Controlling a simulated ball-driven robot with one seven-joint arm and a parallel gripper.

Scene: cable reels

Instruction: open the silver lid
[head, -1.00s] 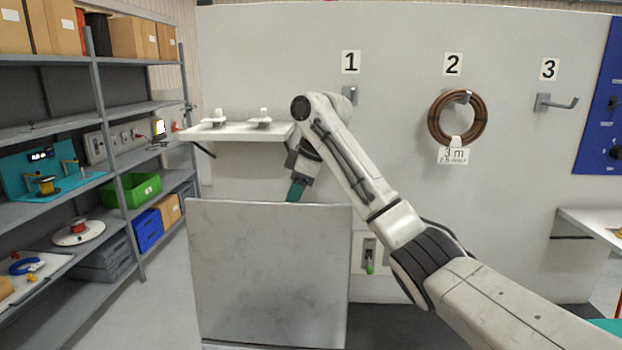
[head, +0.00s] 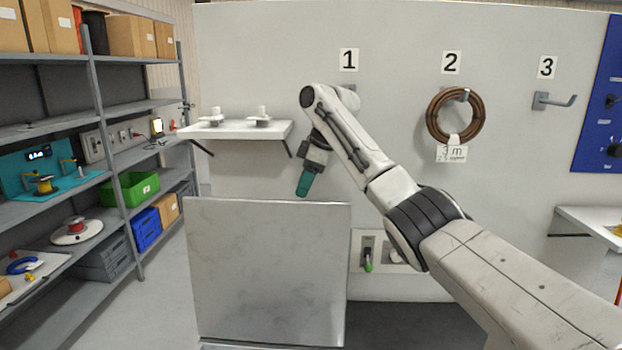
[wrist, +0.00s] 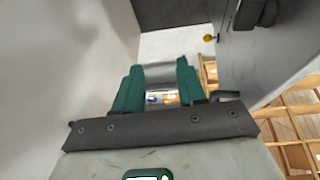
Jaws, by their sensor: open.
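The silver lid (head: 268,272) looks like the large, square grey panel standing upright at the lower middle of the head view, with its bright top edge level. What lies behind the lid is hidden.
A white wall shelf (head: 235,130) with small white items is left of my arm. A switch box (head: 370,252) with a green-tipped lever is right of the lid. A brown cable coil (head: 456,116) hangs on hook 2. Storage shelving (head: 108,130) fills the left side.

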